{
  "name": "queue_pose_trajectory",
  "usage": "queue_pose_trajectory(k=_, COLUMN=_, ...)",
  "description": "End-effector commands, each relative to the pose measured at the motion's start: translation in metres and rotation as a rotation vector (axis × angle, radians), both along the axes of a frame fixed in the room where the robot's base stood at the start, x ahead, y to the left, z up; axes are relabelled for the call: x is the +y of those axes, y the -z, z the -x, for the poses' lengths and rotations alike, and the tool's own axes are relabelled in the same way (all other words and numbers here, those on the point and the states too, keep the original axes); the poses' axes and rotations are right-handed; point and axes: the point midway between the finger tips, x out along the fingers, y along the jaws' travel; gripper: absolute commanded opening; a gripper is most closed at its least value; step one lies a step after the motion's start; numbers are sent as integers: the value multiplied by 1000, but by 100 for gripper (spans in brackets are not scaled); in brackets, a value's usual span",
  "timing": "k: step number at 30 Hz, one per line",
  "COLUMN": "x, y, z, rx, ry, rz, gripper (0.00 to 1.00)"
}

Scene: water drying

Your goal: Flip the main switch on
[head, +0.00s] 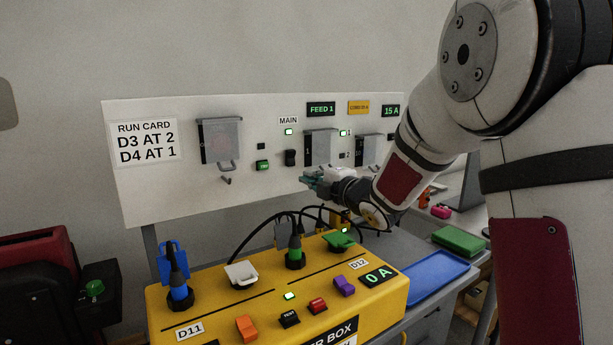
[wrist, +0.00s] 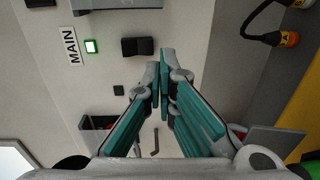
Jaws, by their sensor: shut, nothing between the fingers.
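The main switch (head: 290,157) is a small black rocker on the white panel, under the MAIN label (head: 288,120) and a lit green lamp (head: 289,131). In the wrist view the switch (wrist: 137,46) is a dark block beside the lit lamp (wrist: 91,46) and the sideways MAIN label (wrist: 70,46). I cannot tell which way the rocker is tipped. My gripper (head: 307,179) is shut and empty, below and slightly right of the switch in the head view. In the wrist view its teal fingertips (wrist: 162,62) are together, close beside the switch without visibly covering it.
Grey covered breakers (head: 320,146) sit right of the switch, and a larger one (head: 219,142) sits left. The yellow box (head: 215,289), with plugs and standing cables, is below my gripper. A blue tray (head: 436,279) lies right.

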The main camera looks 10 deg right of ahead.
Motion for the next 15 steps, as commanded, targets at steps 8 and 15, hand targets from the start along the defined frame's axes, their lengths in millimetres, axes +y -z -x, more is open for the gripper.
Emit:
queue_pose_trajectory(k=8, x=-13, y=5, z=39, rx=1, ry=1, rz=0, gripper=0)
queue_pose_trajectory(k=15, x=-20, y=9, z=63, rx=1, ry=-1, rz=1, gripper=0)
